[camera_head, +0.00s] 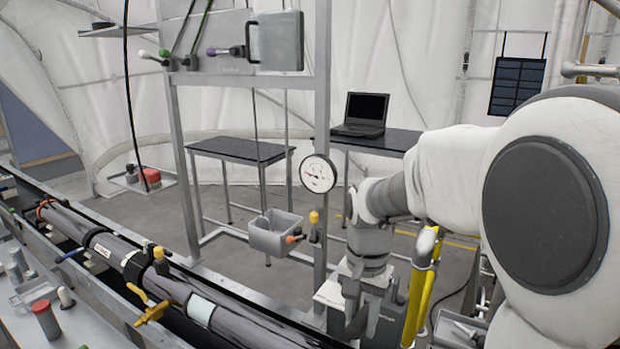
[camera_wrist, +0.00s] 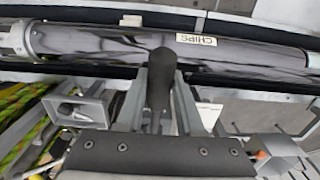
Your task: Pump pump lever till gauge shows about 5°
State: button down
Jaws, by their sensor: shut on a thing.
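The gauge (camera_head: 318,173) is a round white dial with red marks, fixed to a grey upright post in the head view. Its reading is too small to make out. My gripper (camera_head: 365,322) points down at the lower right of the head view, below and right of the gauge. In the wrist view, my gripper (camera_wrist: 160,78) is shut on a dark, round-ended handle, which appears to be the pump lever (camera_wrist: 158,92). The handle stands between the two fingers. The lever's lower part and pivot are hidden, and my arm covers much of that area in the head view.
A grey bin (camera_head: 274,238) hangs by the post. Yellow bars (camera_head: 420,285) stand close right of my gripper. A laptop (camera_head: 363,112) sits on a table behind.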

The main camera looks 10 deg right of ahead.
jog(key=shift+s+a+f+b, duration=0.15)
jog(key=shift+f+b, duration=0.35)
jog(key=shift+f, duration=0.35)
jog(key=shift+s+f+b, duration=0.15)
jog(key=shift+f+b, duration=0.35)
jog(key=shift+f, duration=0.5)
jog(key=shift+f+b, duration=1.45)
jog(key=shift+f, duration=0.4)
jog(key=shift+w+r+p, duration=0.15)
jog(key=shift+r+p, duration=1.15)
jog(key=shift+r, duration=0.3)
jog(key=shift+w+r+p, duration=0.1)
jog(key=shift+r+p, duration=1.2)
jog(key=shift+r, duration=0.25)
jog(key=shift+w+d+r+p, duration=0.2)
jog(key=shift+w+r+p, duration=0.05)
jog(key=shift+r+p, duration=0.5)
jog(key=shift+w+d+r+p, duration=0.25)
jog(key=shift+r+p, duration=0.35)
jog(key=shift+r, duration=0.2)
jog(key=shift+w+d+r+p, duration=0.2)
jog(key=shift+w+r+p, duration=0.05)
jog(key=shift+r+p, duration=0.5)
jog(key=shift+f, duration=0.1)
